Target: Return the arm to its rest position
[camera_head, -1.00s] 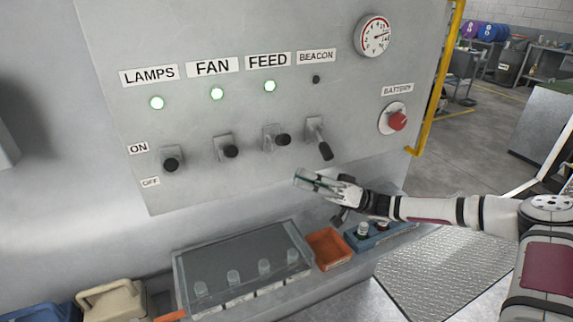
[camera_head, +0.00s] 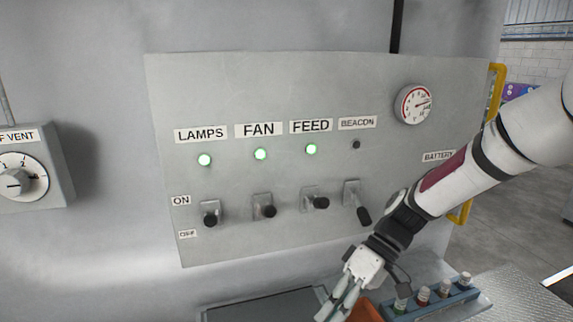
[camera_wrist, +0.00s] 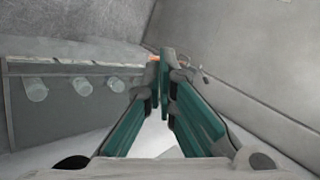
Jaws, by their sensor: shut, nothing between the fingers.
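My gripper (camera_head: 335,305) is in front of the lower edge of the control panel (camera_head: 240,85), pointing down and to the left. Its green fingers are shut with nothing between them, and they meet in the middle of the wrist view (camera_wrist: 165,60). My arm crosses the right side of the panel and hides the battery switch. The panel has four levers, for lamps (camera_head: 210,215), fan (camera_head: 265,207), feed (camera_head: 318,200) and beacon (camera_head: 361,208). The lamps, fan and feed lights glow green; the beacon light (camera_head: 355,145) is dark. The gripper is apart from the levers.
Below the panel are a grey-topped case (camera_head: 265,308), an orange bin (camera_head: 367,312) and a blue rack (camera_head: 462,294) with several bottles. A vent dial (camera_head: 22,178) is on the left wall. A yellow rail (camera_head: 497,85) edges the panel's right side.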

